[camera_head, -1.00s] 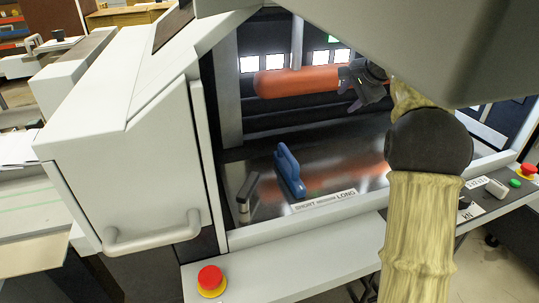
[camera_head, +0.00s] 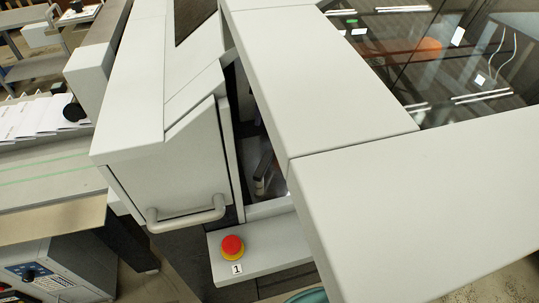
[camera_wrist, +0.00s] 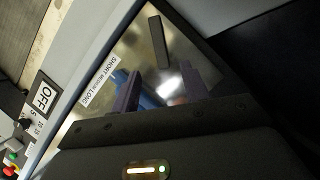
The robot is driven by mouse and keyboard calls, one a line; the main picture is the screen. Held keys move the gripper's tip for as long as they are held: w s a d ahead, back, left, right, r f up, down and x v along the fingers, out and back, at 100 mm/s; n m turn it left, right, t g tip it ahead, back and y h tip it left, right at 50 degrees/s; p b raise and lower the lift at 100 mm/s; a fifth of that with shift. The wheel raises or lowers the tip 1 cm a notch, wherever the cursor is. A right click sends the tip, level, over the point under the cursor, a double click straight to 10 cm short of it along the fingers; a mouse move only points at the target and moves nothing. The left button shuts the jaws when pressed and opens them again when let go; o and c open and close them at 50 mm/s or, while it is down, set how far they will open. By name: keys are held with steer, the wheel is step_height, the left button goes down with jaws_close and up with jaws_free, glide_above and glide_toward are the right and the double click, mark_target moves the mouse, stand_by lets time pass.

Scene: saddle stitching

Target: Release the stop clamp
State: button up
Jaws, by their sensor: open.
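A dark bar-shaped lever (camera_wrist: 158,42), which looks like the stop clamp, stands over the shiny plate inside the machine in the wrist view. In the head view a small part of what looks like this lever (camera_head: 263,164) shows through the narrow gap beside the hood. My gripper (camera_wrist: 163,78) is open and empty in the wrist view, its two fingers pointing towards the plate, with the lever beyond them. A blue handle (camera_wrist: 145,92) shows partly between the fingers. The hood hides my gripper in the head view.
A SHORT MEDIUM LONG label (camera_wrist: 98,82) lies along the plate's edge. A side cover with a handle (camera_head: 187,214) stands left of the gap. A red stop button (camera_head: 232,245) sits on the front ledge.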

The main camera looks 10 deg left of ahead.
mark_target(264, 163)
steer(key=p+x, duration=0.1)
steer(key=x, duration=1.1)
steer(key=shift+w+d+p, duration=0.1)
steer(key=shift+p, duration=0.3)
